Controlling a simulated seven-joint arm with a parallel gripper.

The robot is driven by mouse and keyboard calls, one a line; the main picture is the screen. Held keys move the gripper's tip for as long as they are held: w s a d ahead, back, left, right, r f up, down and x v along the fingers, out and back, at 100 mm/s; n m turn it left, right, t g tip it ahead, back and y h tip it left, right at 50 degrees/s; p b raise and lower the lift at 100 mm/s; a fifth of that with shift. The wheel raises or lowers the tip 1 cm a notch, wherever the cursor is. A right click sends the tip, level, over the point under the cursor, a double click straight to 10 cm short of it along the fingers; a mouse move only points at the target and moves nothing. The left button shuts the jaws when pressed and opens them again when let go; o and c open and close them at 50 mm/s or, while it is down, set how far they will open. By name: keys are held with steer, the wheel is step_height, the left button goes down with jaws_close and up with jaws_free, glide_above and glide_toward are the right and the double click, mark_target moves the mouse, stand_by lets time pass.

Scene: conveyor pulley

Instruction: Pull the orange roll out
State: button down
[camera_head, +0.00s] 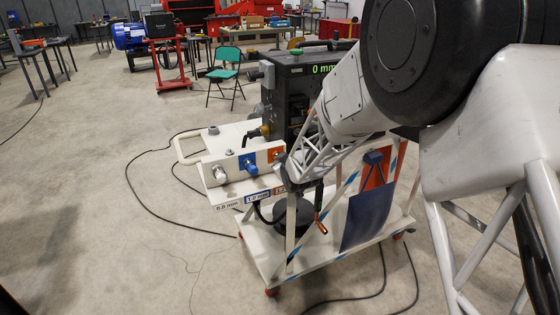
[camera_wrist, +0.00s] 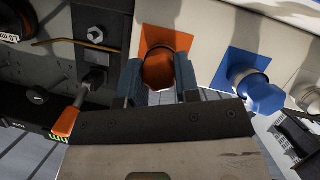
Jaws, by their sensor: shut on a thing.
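The orange roll (camera_wrist: 160,70) sits in front of an orange square plate (camera_wrist: 168,30) on the white panel in the wrist view. My gripper (camera_wrist: 158,82) is shut on it, with one dark blue-grey finger on each side. In the head view, my gripper (camera_head: 290,167) is at the right end of the white panel, by the orange plate (camera_head: 275,153). There my gripper hides the orange roll. I cannot tell how far the roll sits in its seat.
A blue roll (camera_wrist: 258,92) sits close beside the orange one, and a silver roll (camera_head: 219,173) is further left. A dark machine (camera_head: 290,80) reading "0 mm" stands behind on the white cart (camera_head: 350,262). An orange-tipped lever (camera_wrist: 66,121) is near my gripper's left side.

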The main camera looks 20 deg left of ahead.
steer(key=shift+s+d, duration=0.55)
steer(key=shift+d, duration=0.05)
stand_by(1.5)
steer(key=shift+s+d, duration=1.8)
steer(key=shift+s, duration=0.05)
